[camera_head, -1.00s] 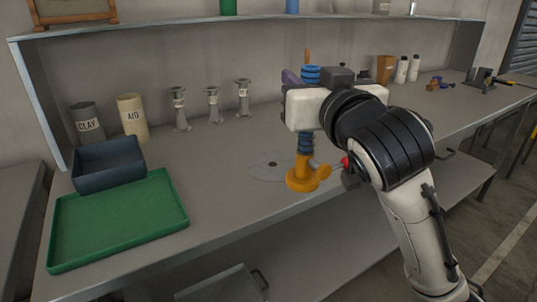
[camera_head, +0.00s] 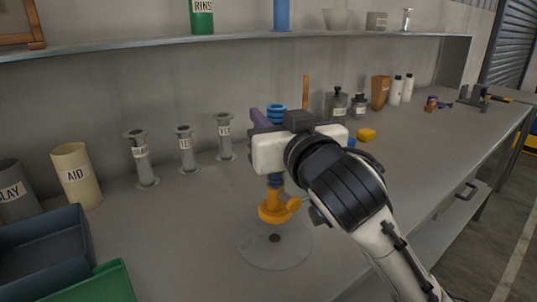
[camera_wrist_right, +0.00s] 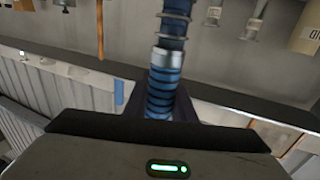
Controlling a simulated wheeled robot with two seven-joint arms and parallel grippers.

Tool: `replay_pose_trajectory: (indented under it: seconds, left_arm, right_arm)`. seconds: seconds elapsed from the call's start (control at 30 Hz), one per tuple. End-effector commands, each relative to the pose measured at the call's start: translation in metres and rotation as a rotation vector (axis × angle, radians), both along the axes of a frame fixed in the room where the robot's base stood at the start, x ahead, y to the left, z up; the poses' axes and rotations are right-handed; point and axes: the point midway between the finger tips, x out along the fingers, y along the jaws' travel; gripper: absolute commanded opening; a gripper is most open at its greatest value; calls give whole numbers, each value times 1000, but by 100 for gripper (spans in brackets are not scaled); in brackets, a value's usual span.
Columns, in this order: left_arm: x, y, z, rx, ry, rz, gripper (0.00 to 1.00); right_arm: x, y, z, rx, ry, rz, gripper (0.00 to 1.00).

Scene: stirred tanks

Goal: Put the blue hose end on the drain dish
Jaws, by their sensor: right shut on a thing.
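The blue ribbed hose (camera_head: 277,112) stands upright in my right gripper (camera_head: 266,130), which is shut on it. The orange hose end (camera_head: 275,208), with a round knob on its right side, shows below the gripper. The drain dish (camera_head: 262,254) is a flat grey disc with a dark hole, on the bench. The orange end overlaps the dish's back edge in the head view; I cannot tell whether it touches or hangs above. The right wrist view shows the blue hose (camera_wrist_right: 161,95) between the dark fingers, with a silver band; the orange end is hidden there. My left gripper is not in view.
Three grey flanged stands (camera_head: 186,150) are behind left. A cream AID cup (camera_head: 76,175), a dark blue bin (camera_head: 40,250) and a green tray (camera_head: 95,287) are left. A yellow block (camera_head: 366,134) and bottles stand behind my right arm. The bench around the dish is clear.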

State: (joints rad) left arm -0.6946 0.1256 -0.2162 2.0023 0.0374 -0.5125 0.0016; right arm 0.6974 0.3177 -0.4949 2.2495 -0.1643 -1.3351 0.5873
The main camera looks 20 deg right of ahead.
Motion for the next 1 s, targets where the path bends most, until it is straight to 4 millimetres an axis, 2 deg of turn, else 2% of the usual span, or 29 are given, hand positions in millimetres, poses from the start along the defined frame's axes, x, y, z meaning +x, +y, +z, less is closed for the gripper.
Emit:
replay_pose_trajectory:
  seconds: [0.17,0.37,0.73,0.77,0.8,0.87,1.0]
  left_arm:
    - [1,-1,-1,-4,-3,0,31]
    - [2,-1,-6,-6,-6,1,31]
    - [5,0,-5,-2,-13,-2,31]
    - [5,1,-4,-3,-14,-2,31]
    - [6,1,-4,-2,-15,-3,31]
    - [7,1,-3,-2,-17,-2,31]
    - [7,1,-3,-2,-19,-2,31]
  right_arm:
    - [0,0,-14,1,-1,0,0]
    - [0,-1,-42,-1,0,-1,0]
    - [0,0,-46,2,-2,0,0]
    - [0,0,-46,2,-1,0,27]
    - [0,0,-45,2,-2,0,33]
    - [0,0,-45,1,-1,0,42]
    - [0,0,-45,1,-1,0,42]
